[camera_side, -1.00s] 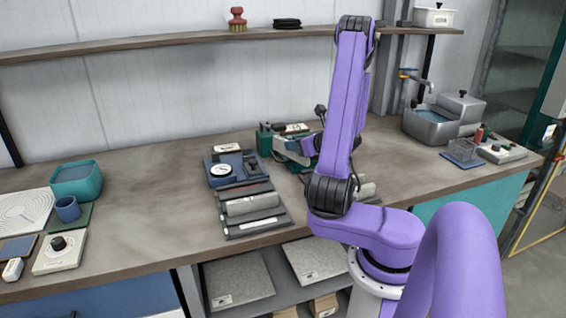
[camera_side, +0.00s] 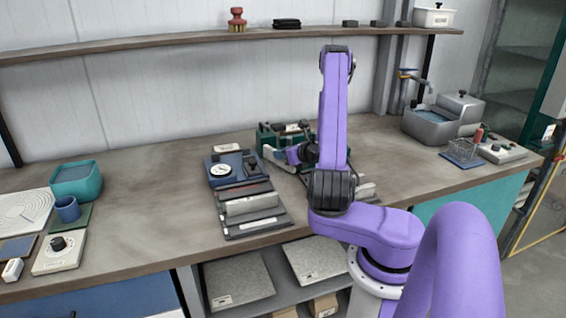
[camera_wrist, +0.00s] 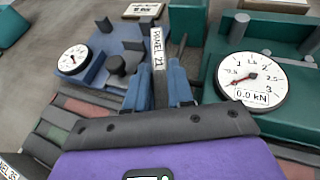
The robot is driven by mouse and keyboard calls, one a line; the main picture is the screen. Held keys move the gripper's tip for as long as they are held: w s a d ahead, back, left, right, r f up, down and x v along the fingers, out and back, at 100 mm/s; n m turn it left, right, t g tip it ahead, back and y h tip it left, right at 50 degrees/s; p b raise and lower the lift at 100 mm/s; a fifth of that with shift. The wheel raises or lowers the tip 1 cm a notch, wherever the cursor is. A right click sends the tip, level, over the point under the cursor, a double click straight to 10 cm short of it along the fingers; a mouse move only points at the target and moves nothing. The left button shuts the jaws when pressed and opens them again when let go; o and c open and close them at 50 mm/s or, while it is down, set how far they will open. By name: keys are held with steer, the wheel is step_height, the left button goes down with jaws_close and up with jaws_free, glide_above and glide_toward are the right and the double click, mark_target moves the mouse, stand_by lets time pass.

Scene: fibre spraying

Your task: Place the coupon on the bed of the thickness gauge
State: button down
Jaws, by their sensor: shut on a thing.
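My gripper (camera_wrist: 158,92) is shut on the coupon (camera_wrist: 158,60), a thin grey strip labelled "PANEL 21" that stands up between the blue fingers. The thickness gauge (camera_wrist: 97,72) is a blue block with a white dial, left of the coupon in the wrist view. It also shows in the side view (camera_side: 211,182). The gripper is at the gauge's right side, apart from its dial. Whether the coupon touches the gauge cannot be told. In the side view my gripper (camera_side: 274,154) is small and partly behind my arm, and the coupon cannot be made out.
A green tester with a kN dial (camera_wrist: 252,78) stands close on the right of the gripper. Dark trays with panel samples (camera_side: 250,206) lie in front of the gauge. A teal tub (camera_side: 76,181) is far left. The bench between tub and gauge is clear.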

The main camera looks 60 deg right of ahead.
mark_target(283, 167)
steer(key=shift+w+f, duration=0.1)
steer(key=shift+f, duration=1.55)
steer(key=shift+f, duration=0.15)
steer(key=c, duration=1.3)
jaws_free()
steer(key=shift+o, duration=0.2)
